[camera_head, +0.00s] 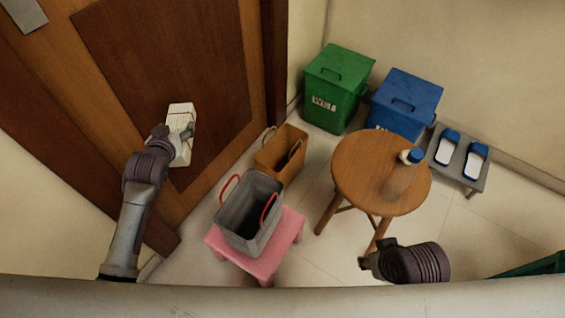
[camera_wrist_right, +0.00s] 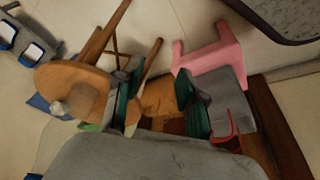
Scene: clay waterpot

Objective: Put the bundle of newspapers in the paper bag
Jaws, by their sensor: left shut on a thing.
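The newspaper bundle (camera_head: 181,112) is a pale, off-white block in the head view, held up in front of the brown door. My left gripper (camera_head: 184,133) is shut on it. The brown paper bag (camera_head: 268,157) stands on the floor by the door, right of and below the bundle in the picture, with its open top facing up and handles showing. The bundle is apart from the bag. My right gripper (camera_wrist_right: 160,105) is open and empty in the right wrist view; its green-padded fingers are apart. In the head view its fingers are mostly hidden.
A grey bag with red handles (camera_head: 237,218) stands on a pink stool (camera_head: 285,240) in front of the paper bag. Green (camera_head: 335,85) and blue (camera_head: 405,100) bins and a slipper rack (camera_head: 470,175) stand behind.

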